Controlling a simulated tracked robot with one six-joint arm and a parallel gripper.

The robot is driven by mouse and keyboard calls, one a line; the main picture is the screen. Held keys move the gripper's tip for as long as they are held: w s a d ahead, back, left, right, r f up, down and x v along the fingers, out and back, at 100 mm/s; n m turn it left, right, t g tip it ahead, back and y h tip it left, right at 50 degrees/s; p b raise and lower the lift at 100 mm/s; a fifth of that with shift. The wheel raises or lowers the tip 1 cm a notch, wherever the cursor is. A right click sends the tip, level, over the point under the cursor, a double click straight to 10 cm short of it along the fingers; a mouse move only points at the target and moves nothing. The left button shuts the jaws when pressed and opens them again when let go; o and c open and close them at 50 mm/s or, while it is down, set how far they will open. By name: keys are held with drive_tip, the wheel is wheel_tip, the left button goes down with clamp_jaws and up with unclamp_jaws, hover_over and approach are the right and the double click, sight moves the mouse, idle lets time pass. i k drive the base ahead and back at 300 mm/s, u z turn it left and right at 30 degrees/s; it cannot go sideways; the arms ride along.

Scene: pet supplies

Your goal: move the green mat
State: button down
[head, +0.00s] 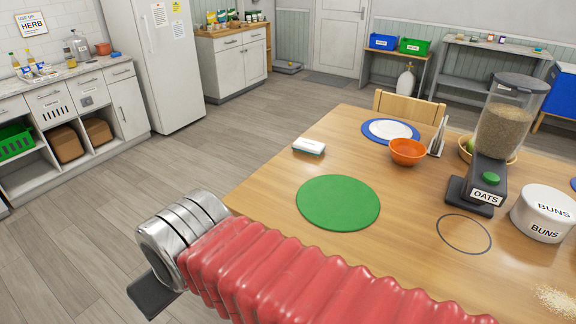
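The green mat (338,203) is a flat round disc lying on the wooden table, near the table's left edge. It is bare, and its whole outline shows. My arm, with a red ribbed sleeve and a silver wrist, reaches across the front of the picture from the lower right. My gripper (153,294) is at its left end, beyond the table's left edge and to the lower left of the mat, apart from it. Only a dark part of the gripper shows, so its opening and anything in it are hidden.
A chair (408,105) stands behind the table.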

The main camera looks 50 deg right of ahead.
sight(333, 203)
drive_tip(key=i, duration=1.25)
drive_tip(key=z, duration=0.3)
